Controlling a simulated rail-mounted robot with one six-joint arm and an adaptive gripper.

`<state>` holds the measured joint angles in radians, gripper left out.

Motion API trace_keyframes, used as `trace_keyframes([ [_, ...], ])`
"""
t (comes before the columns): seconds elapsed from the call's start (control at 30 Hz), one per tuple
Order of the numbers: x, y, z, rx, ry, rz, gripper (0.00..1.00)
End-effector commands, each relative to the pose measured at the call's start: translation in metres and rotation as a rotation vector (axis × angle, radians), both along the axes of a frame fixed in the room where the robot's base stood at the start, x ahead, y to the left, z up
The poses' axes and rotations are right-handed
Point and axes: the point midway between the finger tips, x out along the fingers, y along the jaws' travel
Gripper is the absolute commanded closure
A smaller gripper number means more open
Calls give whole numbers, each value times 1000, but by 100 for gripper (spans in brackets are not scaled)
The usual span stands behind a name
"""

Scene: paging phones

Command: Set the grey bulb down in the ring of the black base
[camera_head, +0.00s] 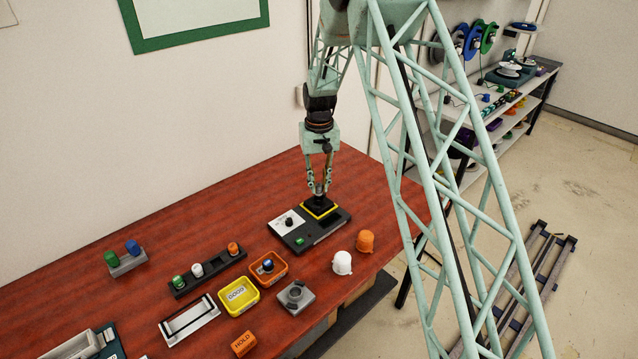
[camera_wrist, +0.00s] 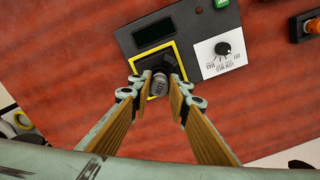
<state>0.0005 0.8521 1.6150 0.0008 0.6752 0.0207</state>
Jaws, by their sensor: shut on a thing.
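The grey bulb (camera_wrist: 159,84) is a small grey cylinder with marks on its top, between my fingertips in the wrist view. My gripper (camera_wrist: 160,80) is shut on it, pointing down. In the head view my gripper (camera_head: 319,190) is low over the yellow-edged square (camera_head: 333,209) at the far end of a black tester. A dark base sits inside this square; the yellow edge (camera_wrist: 178,58) also shows in the wrist view. The fingers and bulb hide most of the base and its ring. I cannot tell whether the bulb touches it.
The black tester (camera_head: 298,240) has a knob and a green button. A grey ring block (camera_head: 296,296), yellow bin (camera_head: 239,297), orange bin (camera_head: 283,276), white bulb (camera_head: 342,263) and orange bulb (camera_head: 365,241) stand nearby. The red table is bare behind the tester.

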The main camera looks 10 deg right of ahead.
Motion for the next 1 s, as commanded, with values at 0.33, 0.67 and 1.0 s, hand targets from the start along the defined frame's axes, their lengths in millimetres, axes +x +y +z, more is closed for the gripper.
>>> trace_keyframes([
  [0.33,0,0,-7,0,-1,0,91],
  [0.67,0,0,-10,0,-1,0,91],
  [1.0,0,0,-10,0,-1,0,91],
])
